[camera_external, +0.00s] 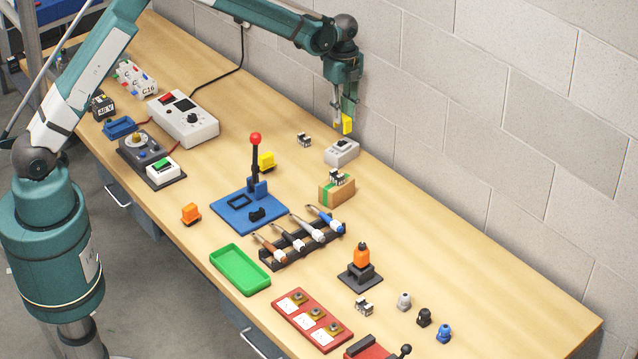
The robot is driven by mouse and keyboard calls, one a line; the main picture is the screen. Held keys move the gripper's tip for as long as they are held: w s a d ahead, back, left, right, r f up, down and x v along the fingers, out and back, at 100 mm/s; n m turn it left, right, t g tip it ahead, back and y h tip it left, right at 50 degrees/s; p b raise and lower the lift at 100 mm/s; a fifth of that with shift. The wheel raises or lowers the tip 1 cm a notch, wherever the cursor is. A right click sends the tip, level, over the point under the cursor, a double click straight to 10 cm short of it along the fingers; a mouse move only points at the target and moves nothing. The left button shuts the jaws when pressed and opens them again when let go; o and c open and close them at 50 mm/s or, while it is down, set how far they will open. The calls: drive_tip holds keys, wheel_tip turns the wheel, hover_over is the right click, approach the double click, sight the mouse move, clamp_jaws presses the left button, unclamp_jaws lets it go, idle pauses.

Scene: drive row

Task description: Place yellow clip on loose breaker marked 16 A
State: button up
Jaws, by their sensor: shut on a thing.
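My gripper (343,120) is shut on a yellow clip (348,125). It points down and holds the clip in the air near the wall, at the back of the workbench. A grey-white block with a dark top part (341,151) lies on the bench just below the clip; it looks like a loose breaker, but I cannot read a marking on it. The clip appears apart from this block. Several white breakers (135,79) stand in a row at the far left, with a label that looks like C16.
A small black-and-white part (304,140) lies left of the grey-white block. A cardboard box (337,189) with a similar part on top stands in front.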

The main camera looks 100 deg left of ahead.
sight(343, 116)
drive_tip(key=shift+f, duration=1.85)
drive_tip(key=shift+f, duration=0.15)
drive_tip(key=o, duration=0.8)
wheel_tip(343, 116, up, 12)
drive_tip(key=shift+r, duration=0.15)
